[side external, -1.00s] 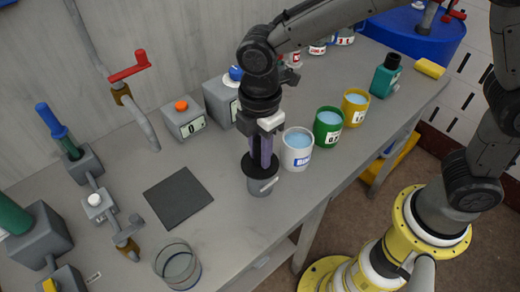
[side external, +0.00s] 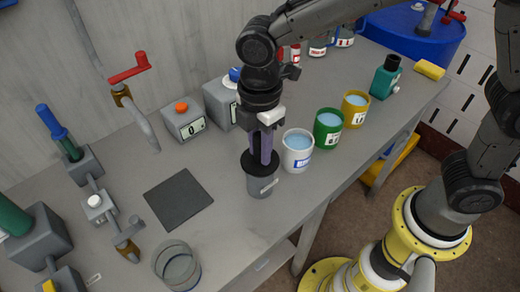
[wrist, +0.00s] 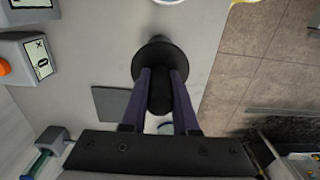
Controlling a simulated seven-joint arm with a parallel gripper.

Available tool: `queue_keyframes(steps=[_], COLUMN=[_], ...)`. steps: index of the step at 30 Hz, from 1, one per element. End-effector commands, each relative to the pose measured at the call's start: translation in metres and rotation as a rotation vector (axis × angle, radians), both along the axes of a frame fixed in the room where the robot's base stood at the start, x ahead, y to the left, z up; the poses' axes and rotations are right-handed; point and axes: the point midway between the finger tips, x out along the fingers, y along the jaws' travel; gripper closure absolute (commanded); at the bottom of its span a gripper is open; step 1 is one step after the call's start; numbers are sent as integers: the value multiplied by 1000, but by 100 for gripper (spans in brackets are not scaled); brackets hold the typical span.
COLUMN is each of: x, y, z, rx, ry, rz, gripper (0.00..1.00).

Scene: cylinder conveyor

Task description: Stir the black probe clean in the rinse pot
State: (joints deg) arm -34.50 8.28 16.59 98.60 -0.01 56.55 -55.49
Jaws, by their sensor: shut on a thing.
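The black probe (wrist: 160,95) is upright, with a wide round black collar (side external: 252,164) at its lower part. My gripper (side external: 262,157) points down with its purple fingers shut on the probe's grip, just above the collar. I cannot tell whether the collar touches the rim. A white pot (side external: 297,158) with a blue label and pale blue liquid stands right of the cup. I cannot read its label.
A green pot (side external: 327,133) and a yellow pot (side external: 355,112), both with liquid, stand farther right. Display boxes (side external: 184,122) stand behind. A teal bottle (side external: 385,78) is at far right.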

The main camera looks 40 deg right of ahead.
Motion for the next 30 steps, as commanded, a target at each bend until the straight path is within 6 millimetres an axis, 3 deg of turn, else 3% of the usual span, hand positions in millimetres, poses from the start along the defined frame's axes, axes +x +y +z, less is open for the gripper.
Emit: queue_keyframes(steps=[30], x=[1], y=[0], z=[38], rx=[2], ry=[-2], rz=[0], gripper=[100])
